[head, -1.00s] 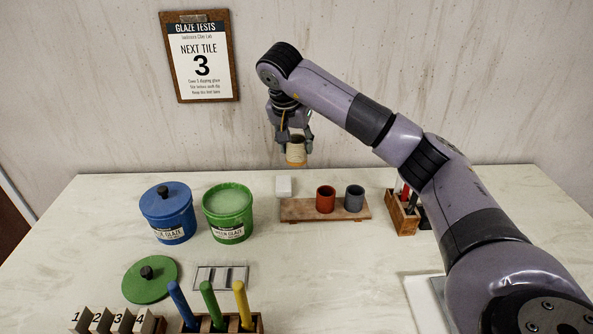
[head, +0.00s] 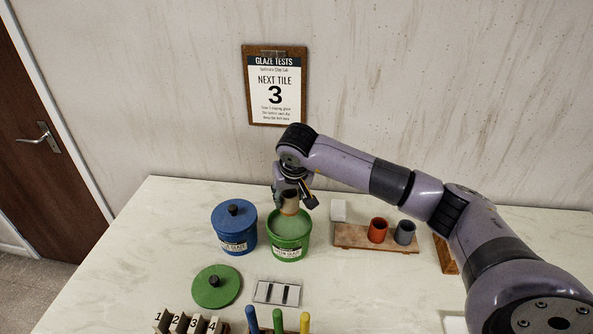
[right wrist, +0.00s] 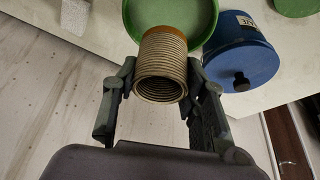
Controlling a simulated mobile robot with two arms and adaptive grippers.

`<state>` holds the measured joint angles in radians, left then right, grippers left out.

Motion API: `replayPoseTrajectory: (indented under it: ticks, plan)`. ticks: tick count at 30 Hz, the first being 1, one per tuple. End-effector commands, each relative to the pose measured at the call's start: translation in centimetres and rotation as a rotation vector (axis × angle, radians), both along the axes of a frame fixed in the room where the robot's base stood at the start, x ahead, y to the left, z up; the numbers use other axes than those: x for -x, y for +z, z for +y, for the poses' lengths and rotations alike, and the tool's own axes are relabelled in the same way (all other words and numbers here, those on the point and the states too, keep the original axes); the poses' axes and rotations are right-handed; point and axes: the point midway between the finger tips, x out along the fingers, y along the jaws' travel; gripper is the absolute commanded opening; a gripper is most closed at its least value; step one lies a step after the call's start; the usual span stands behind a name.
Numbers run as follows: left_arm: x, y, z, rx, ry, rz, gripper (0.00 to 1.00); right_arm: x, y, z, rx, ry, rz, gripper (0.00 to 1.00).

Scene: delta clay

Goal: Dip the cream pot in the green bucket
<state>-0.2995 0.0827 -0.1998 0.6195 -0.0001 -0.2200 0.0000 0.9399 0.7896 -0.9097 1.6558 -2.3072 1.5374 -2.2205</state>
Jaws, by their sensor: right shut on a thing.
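The green bucket (head: 290,249) stands open on the table, filled with pale green glaze. My right gripper (head: 291,201) is shut on the cream pot (head: 289,206), at the bucket's back rim area. In the right wrist view the ribbed cream pot (right wrist: 162,68) sits between the fingers of my right gripper (right wrist: 160,85), and the green bucket (right wrist: 206,14) shows beyond it. The pot's orange-brown end points toward the glaze. I cannot tell whether that end touches the glaze. My left gripper is not in view.
The lidded blue bucket (head: 233,238) stands close left of the green one. A green lid (head: 216,287) and a small rack (head: 277,293) lie in front. A wooden board (head: 350,240) with a red cup (head: 377,230) and a grey cup (head: 405,233) is at the right.

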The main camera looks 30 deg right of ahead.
Motion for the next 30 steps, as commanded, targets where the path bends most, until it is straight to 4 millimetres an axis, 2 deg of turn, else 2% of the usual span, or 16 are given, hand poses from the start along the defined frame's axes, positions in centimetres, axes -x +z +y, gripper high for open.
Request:
replayPoseTrajectory:
  ticks: [8,17,30]
  plan:
    - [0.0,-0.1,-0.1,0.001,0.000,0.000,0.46,0.1,-1.0,0.2,-0.001,0.018,-0.001,0.10]
    - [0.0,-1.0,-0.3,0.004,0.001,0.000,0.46,0.2,-3.4,0.3,-0.002,0.016,-0.001,0.10]
    - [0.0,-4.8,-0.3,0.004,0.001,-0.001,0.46,0.1,-7.5,0.2,-0.001,0.015,-0.001,0.10]
